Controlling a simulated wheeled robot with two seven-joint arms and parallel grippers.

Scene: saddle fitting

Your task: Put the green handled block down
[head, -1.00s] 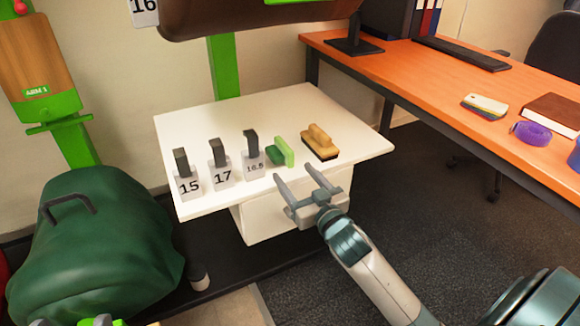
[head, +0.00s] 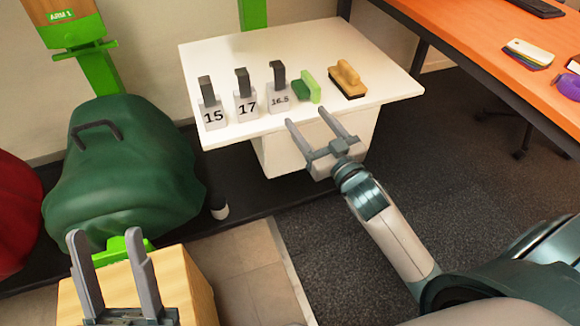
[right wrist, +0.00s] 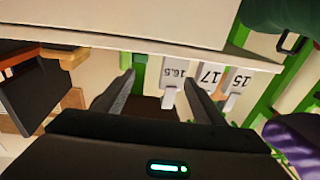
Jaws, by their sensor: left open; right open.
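The green handled block (head: 308,88) rests on the white table (head: 225,60), between the tag block marked 16.5 (head: 279,100) and a tan handled brush (head: 347,80). Neither gripper touches it. My right gripper (head: 307,116) is open and empty at the table's front edge, just in front of the green block. Its spread fingers also show in the right wrist view (right wrist: 158,85), where I cannot make out the green block for sure. My left gripper (head: 106,234) is open, fingers up, at the lower left, with nothing seen between its fingertips.
Blocks marked 15 (head: 213,117) and 17 (head: 245,106) stand left of the green block. A wooden box (head: 190,285) with a green piece (head: 125,243) is by my left gripper. A green covered mound (head: 130,170) stands left. An orange desk (head: 480,50) is at right.

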